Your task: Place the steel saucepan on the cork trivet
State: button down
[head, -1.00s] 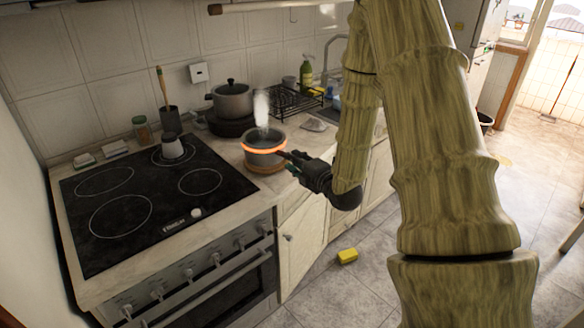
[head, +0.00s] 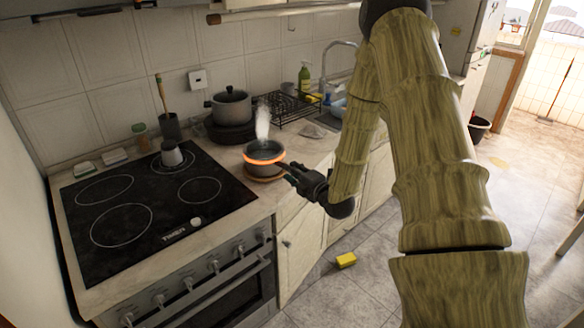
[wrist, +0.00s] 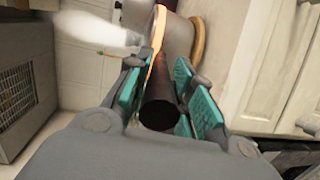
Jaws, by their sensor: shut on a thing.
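The steel saucepan (head: 264,149) is upright over the cork trivet (head: 266,179) on the counter, right of the hob. A glowing orange band circles the pan and pale steam rises from it. My gripper (head: 287,171) is shut on its dark handle, to the right of the pan. In the wrist view the handle (wrist: 160,112) lies between the teal finger pads of my gripper (wrist: 158,85). The trivet's edge (wrist: 199,42) shows close by the pan's base. I cannot tell whether the pan touches the trivet.
A lidded pot (head: 231,104) stands behind the saucepan. The black hob (head: 140,220) with a moka pot (head: 172,154) is to the left. A dish rack (head: 285,107) and green bottle (head: 305,75) are at the back. A yellow sponge (head: 346,260) lies on the floor.

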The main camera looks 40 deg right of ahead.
jog(key=shift+r, duration=0.1)
jog(key=c, duration=1.7)
grip_release()
jog(key=shift+f, duration=0.2)
jog(key=o, duration=0.5)
jog(key=shift+s, duration=0.1)
jog(key=shift+c, duration=0.2)
jog(key=shift+a+r, duration=0.1)
jog(key=shift+r, duration=0.1)
